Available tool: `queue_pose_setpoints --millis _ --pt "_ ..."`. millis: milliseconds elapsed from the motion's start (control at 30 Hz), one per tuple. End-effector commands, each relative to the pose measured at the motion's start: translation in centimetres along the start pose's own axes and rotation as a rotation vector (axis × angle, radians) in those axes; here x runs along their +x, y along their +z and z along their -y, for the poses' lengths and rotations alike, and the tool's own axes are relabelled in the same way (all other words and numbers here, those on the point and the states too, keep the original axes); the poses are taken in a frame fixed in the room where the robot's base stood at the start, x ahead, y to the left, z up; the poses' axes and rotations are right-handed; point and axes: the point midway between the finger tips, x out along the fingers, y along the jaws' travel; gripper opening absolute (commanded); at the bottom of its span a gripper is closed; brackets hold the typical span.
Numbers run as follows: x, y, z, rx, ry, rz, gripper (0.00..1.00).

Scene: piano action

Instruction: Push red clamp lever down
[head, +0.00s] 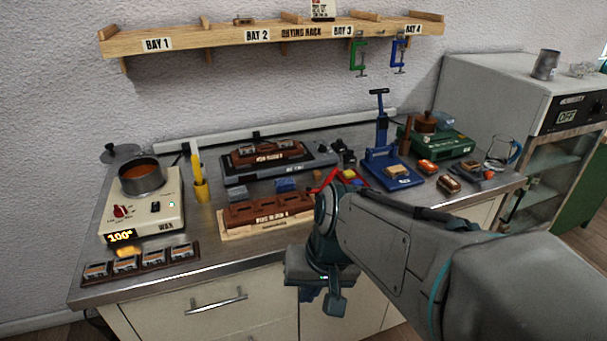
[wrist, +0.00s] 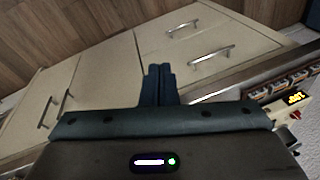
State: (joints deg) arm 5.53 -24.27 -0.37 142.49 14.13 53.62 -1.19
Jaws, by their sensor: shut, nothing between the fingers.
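A red lever-like bar (head: 328,180) shows at the right of the brown block on the wooden board (head: 234,233), and my arm hides its lower part. I cannot tell exactly what it is fixed to. My gripper (head: 335,308) hangs in front of the counter's front edge, below and apart from the red bar. In the wrist view my gripper (wrist: 157,68) is shut with its fingers together and nothing between them. The red bar does not show in the wrist view.
A wax heater (head: 160,212) with a pot and a block rack (head: 183,257) stand at left. A dark fixture (head: 295,168) lies behind the board, and a blue press (head: 390,170) stands to the right. The drawer fronts (wrist: 190,45) face the wrist camera.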

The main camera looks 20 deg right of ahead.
Motion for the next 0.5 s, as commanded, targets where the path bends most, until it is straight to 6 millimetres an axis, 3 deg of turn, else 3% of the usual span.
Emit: queue_pose_setpoints --millis 33,100,267,367,500 --pt "2.0 -0.1 0.0 0.087 -0.065 0.029 0.0" --pt "3.4 -0.7 0.6 0.202 -0.171 0.06 0.0" --pt "5.4 -3.5 1.7 0.461 -0.432 0.085 0.0" --pt "6.0 -6.3 1.5 0.62 -0.602 0.066 0.0" --pt "6.3 -11.1 -0.6 0.836 -0.842 -0.012 0.0"
